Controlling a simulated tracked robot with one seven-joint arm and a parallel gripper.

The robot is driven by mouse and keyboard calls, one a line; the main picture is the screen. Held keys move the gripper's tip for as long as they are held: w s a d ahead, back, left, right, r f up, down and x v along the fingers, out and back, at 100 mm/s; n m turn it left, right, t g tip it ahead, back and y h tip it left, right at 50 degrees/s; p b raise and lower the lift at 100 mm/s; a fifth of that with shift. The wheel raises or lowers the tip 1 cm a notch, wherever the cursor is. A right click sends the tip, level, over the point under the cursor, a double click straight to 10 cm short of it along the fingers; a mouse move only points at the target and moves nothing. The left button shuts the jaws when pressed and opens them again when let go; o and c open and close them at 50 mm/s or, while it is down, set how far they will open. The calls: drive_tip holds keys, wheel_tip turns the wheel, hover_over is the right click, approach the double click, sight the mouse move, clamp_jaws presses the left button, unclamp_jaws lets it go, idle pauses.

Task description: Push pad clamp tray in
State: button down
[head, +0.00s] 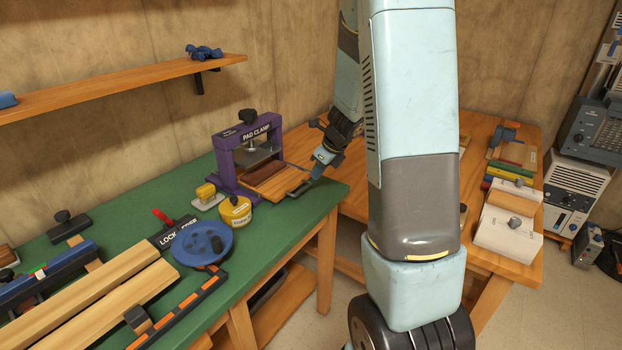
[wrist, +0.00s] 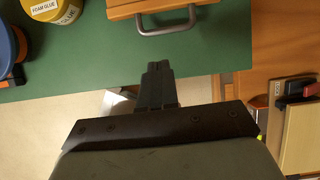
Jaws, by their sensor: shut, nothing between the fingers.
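The purple pad clamp (head: 224,168) stands on the green table at the back, with a black knob on top. Its wooden tray (head: 274,194) sticks out of the front toward the table's right edge. A brown pad (head: 266,175) lies at the tray's inner part, partly under the clamp frame. In the wrist view the tray's front (wrist: 135,7) and its metal handle (wrist: 168,28) show at the top. My gripper (head: 317,174) is shut and empty, just off the tray's handle end. In the wrist view my gripper (wrist: 157,67) points at the handle with a gap between.
A yellow foam glue tin (head: 235,213), a yellow-topped block (head: 206,195) and a blue round disc (head: 201,243) stand left of the tray. A wooden table (head: 355,208) with blocks lies to the right. Green tabletop (wrist: 100,60) in front of the handle is clear.

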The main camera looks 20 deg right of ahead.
drive_tip(key=s+d, duration=0.1)
drive_tip(key=s, duration=0.4)
drive_tip(key=x, duration=0.9)
drive_tip(key=shift+w+d+f, duration=0.1)
drive_tip(key=shift+w+f, duration=0.2)
drive_tip(key=shift+w, duration=0.1)
drive_tip(key=w, duration=0.1)
drive_tip(key=w+a, duration=0.1)
drive_tip(key=shift+w+a+r, duration=0.25)
drive_tip(key=shift+w+a, duration=0.35)
drive_tip(key=shift+w, duration=0.15)
